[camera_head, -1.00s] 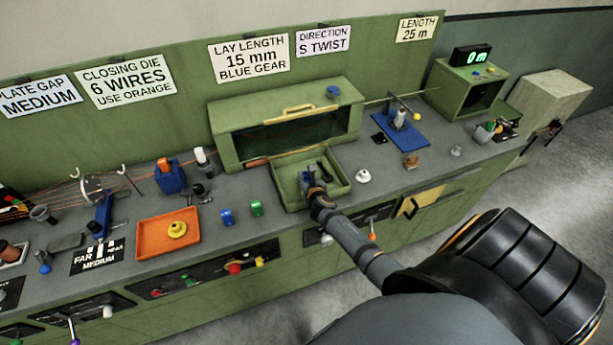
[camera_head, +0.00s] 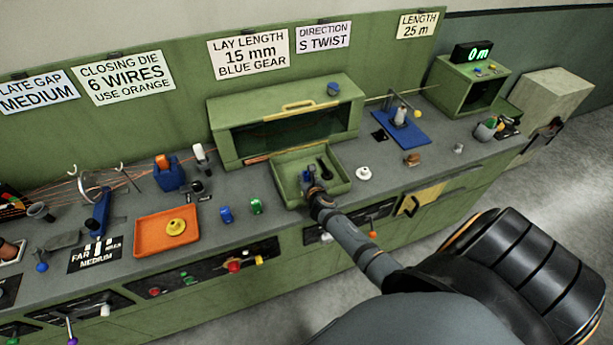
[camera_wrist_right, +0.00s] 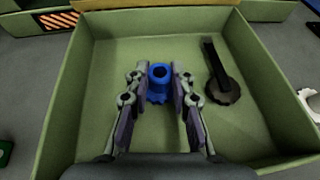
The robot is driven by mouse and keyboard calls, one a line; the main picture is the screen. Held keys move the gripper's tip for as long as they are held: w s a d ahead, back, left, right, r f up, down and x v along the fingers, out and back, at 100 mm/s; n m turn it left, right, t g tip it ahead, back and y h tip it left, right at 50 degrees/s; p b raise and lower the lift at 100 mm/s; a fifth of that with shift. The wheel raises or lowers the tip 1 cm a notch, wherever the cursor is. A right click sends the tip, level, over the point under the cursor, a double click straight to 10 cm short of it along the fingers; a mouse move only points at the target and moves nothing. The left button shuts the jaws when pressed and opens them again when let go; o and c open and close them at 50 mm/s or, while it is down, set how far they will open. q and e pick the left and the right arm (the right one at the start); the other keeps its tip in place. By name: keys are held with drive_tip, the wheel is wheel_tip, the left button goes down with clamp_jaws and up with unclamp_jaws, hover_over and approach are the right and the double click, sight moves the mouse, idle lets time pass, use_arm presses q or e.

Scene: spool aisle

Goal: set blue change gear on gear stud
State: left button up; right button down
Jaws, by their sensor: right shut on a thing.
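The blue change gear (camera_wrist_right: 159,80) is in the green open tray (camera_wrist_right: 66,110), between the two fingers of my right gripper (camera_wrist_right: 158,92). My right gripper is shut on it, and its blue also shows in the head view (camera_head: 307,175). The right gripper (camera_head: 314,186) is over the tray's (camera_head: 342,187) front left part, pointing down into it. I cannot tell whether the gear still touches the tray floor. No gear stud can be made out; the inside of the green housing (camera_head: 228,117) behind the tray is dark. My left gripper is out of view.
A black crank-like tool (camera_wrist_right: 220,80) lies in the tray, right of the gear. The housing's yellow handle (camera_head: 299,105) is above and behind. A blue knob-like piece (camera_head: 226,214), a green one (camera_head: 256,206) and an orange tray (camera_head: 150,240) stand left; a white piece (camera_head: 363,173) stands right.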

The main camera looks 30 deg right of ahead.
drive_tip(key=shift+f, duration=0.15)
drive_tip(key=c, duration=1.4)
unclamp_jaws()
drive_tip(key=shift+c, duration=0.2)
drive_tip(key=shift+p+v, duration=0.6)
drive_tip(key=shift+v, duration=0.3)
drive_tip(key=p+v, duration=0.2)
drive_tip(key=v, duration=0.2)
drive_tip(key=shift+p+v, duration=1)
drive_tip(key=shift+v, duration=1.65)
